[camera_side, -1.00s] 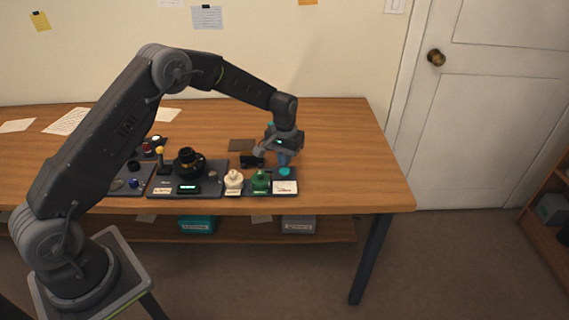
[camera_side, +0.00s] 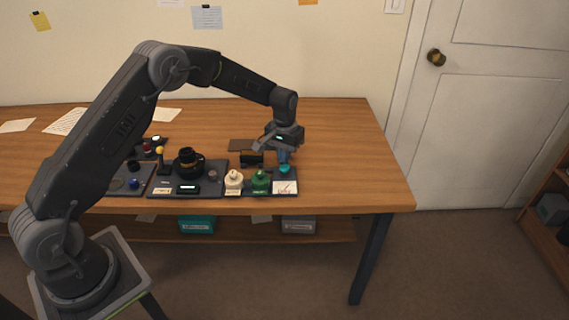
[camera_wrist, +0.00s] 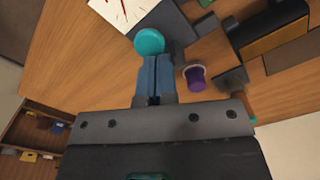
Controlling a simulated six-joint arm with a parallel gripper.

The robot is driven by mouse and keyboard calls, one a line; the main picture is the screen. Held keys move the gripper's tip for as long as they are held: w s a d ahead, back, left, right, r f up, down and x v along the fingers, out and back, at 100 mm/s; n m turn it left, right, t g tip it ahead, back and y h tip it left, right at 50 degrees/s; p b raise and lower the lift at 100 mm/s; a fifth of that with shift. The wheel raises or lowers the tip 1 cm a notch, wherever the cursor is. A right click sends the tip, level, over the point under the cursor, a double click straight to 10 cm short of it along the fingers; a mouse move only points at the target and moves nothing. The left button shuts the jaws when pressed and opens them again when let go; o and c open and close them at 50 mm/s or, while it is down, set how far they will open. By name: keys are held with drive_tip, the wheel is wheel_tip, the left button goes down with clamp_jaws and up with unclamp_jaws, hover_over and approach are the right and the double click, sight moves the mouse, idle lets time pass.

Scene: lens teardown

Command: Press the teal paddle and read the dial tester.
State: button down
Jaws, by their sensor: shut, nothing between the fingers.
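The teal paddle (camera_side: 284,169) is a small round disc on the dark tray's right end, and it shows in the wrist view (camera_wrist: 149,41). A white panel (camera_side: 285,187), perhaps the tester's dial face, lies in front of it; in the wrist view (camera_wrist: 118,10) it bears thin red marks, too small to read. My gripper (camera_side: 284,159) is over the back edge of the paddle, pointing down. In the wrist view its blue fingers (camera_wrist: 154,60) are together and empty, with their tips at the paddle's edge. I cannot tell whether they touch it.
A green bottle-like part (camera_side: 261,183) and a cream one (camera_side: 234,181) stand left of the paddle. A black block (camera_side: 251,158) stands behind them. A purple-topped cup (camera_wrist: 195,78) is close beside my fingers. The table's right end (camera_side: 365,175) is clear.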

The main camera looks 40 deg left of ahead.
drive_tip(key=shift+r, duration=2.75)
drive_tip(key=s+d+r+m+t, duration=0.2)
drive_tip(key=s+d+r+t, duration=0.15)
drive_tip(key=s+r, duration=1.35)
drive_tip(key=s+d+m+t, duration=0.1)
drive_tip(key=s+d+t, duration=0.1)
drive_tip(key=s, duration=1.5)
drive_tip(key=shift+s+d+r, duration=0.2)
drive_tip(key=shift+d+r, duration=0.2)
drive_tip(key=shift+d, duration=0.1)
